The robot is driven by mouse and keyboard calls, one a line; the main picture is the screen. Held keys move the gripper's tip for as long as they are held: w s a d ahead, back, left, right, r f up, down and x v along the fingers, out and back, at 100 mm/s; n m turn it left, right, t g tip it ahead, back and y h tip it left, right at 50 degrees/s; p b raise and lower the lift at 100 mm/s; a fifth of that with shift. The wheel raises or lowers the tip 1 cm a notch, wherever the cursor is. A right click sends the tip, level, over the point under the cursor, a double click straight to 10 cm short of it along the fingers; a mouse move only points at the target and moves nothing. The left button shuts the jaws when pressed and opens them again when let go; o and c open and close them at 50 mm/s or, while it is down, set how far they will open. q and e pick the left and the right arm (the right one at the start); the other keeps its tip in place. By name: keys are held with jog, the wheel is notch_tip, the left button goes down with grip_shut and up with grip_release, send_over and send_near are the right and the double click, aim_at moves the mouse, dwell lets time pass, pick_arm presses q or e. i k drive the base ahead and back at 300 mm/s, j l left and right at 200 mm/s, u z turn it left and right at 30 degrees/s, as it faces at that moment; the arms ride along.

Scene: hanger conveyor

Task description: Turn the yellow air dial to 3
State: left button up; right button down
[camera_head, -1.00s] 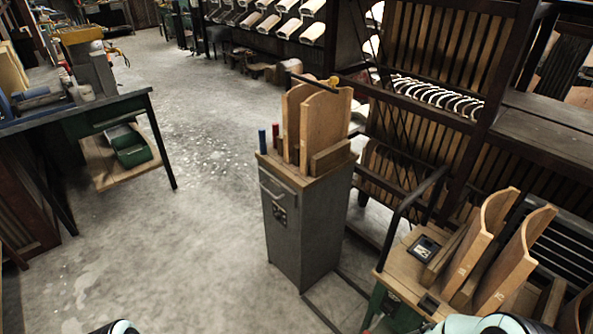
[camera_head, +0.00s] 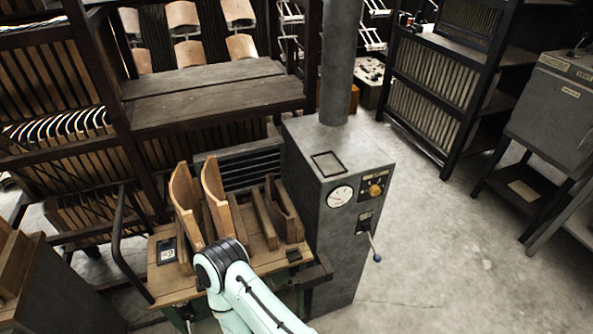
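The yellow air dial (camera_head: 375,190) is a small round knob on a dark plate on the front of a tall grey cabinet (camera_head: 333,245). The number it points to is too small to read. A white round gauge (camera_head: 340,196) sits to its left. A lever with a blue ball end (camera_head: 376,257) sticks out below the dial. One of my arms, pale green with a dark joint, reaches up from the bottom centre, left of and below the dial and apart from it. Neither gripper shows in the frame.
A wooden bench (camera_head: 172,287) with curved wooden forms (camera_head: 216,200) stands left of the cabinet. A thick grey pipe (camera_head: 340,60) rises from the cabinet top. A dark rack (camera_head: 440,95) and a grey machine (camera_head: 553,112) stand right. The floor (camera_head: 450,255) right of the cabinet is clear.

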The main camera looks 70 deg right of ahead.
aim_at(374, 190)
jog(key=z, duration=3.05)
